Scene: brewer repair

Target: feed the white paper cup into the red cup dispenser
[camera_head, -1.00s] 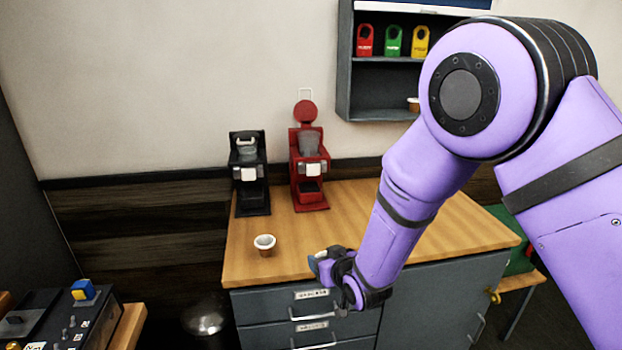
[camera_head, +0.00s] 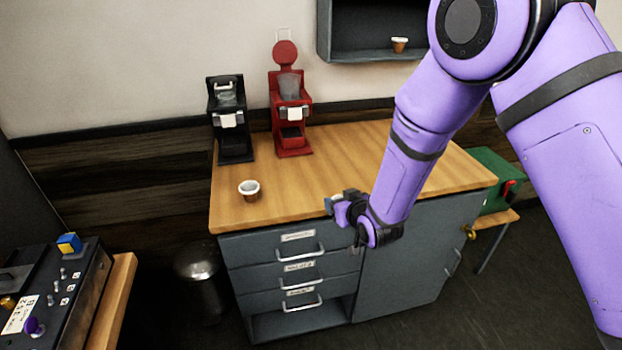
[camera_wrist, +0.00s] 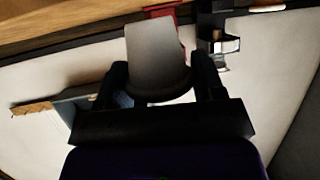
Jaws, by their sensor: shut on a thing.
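My gripper (camera_head: 334,204) is above the front edge of the wooden counter and to the right of its middle, seen small from the body camera. In the wrist view the white paper cup (camera_wrist: 157,50), greyish in shadow, sits between the two fingers, and my gripper is shut on it. The red cup dispenser (camera_head: 291,140) stands at the back of the counter, left of and behind my gripper. Its round red lid (camera_head: 285,52) is raised above a clear grey hopper (camera_head: 289,84). A red part of it (camera_wrist: 162,11) shows behind the cup in the wrist view.
A black machine (camera_head: 235,148) stands left of the red dispenser. A wall shelf (camera_head: 324,35) holds another small cup (camera_head: 399,46). The counter (camera_head: 370,150) is clear between dispenser and gripper.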

